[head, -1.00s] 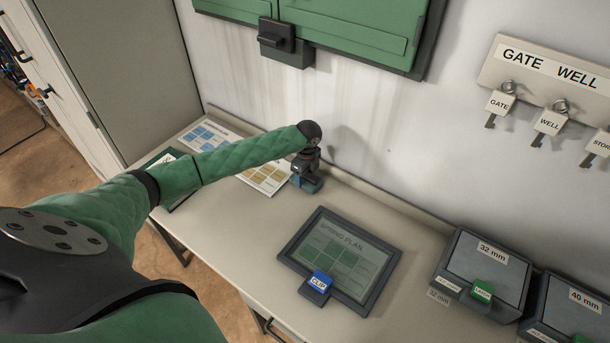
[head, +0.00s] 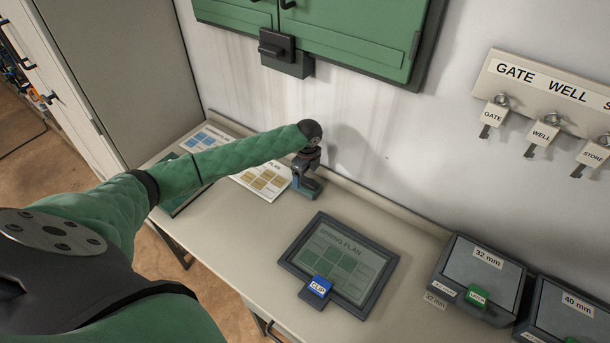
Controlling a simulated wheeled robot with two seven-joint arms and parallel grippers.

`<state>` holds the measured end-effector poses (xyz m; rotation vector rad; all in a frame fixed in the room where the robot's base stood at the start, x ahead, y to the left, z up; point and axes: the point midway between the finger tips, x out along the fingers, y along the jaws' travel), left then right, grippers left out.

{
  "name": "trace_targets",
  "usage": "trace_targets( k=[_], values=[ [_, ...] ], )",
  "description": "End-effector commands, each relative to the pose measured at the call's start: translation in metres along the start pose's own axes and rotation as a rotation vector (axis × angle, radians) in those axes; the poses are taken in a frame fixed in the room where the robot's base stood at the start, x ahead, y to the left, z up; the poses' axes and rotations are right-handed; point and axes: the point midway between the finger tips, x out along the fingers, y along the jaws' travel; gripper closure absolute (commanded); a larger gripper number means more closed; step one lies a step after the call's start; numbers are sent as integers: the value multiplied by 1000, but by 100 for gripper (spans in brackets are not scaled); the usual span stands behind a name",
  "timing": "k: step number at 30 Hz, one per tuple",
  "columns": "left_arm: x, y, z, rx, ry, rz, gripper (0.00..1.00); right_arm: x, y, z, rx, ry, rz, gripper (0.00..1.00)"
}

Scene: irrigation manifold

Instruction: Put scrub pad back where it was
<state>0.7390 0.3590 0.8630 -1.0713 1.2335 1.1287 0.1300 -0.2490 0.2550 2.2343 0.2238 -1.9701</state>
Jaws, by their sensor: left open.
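My left arm reaches across the bench from the left, and my left gripper (head: 306,180) points down near the back edge of the bench, by the wall. Its jaws are open. A small dark teal-grey shape shows at the fingertips; I cannot tell if it is the scrub pad or part of the gripper. No scrub pad can be made out clearly elsewhere. My right gripper is not in view.
A framed "SPRING PLAN" board (head: 340,262) with a blue clip (head: 320,286) lies on the bench. Printed sheets (head: 262,182) lie left of the gripper. Boxes marked 32 mm (head: 484,266) and 40 mm (head: 575,305) stand right. A green cabinet (head: 350,35) hangs above.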

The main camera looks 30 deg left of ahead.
Motion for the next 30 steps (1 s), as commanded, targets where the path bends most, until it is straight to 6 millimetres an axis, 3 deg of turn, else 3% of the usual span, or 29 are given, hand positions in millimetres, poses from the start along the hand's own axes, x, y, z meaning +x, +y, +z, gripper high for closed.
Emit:
trace_targets(
  k=[8,13,19,30],
  values=[
    [-32,0,0,0,0,0,17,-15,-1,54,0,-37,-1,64],
    [-56,0,0,0,1,0,17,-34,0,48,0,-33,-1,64],
    [-76,0,0,1,1,0,17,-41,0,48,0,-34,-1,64],
    [-85,0,0,0,0,0,17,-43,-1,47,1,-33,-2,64]
  ],
)
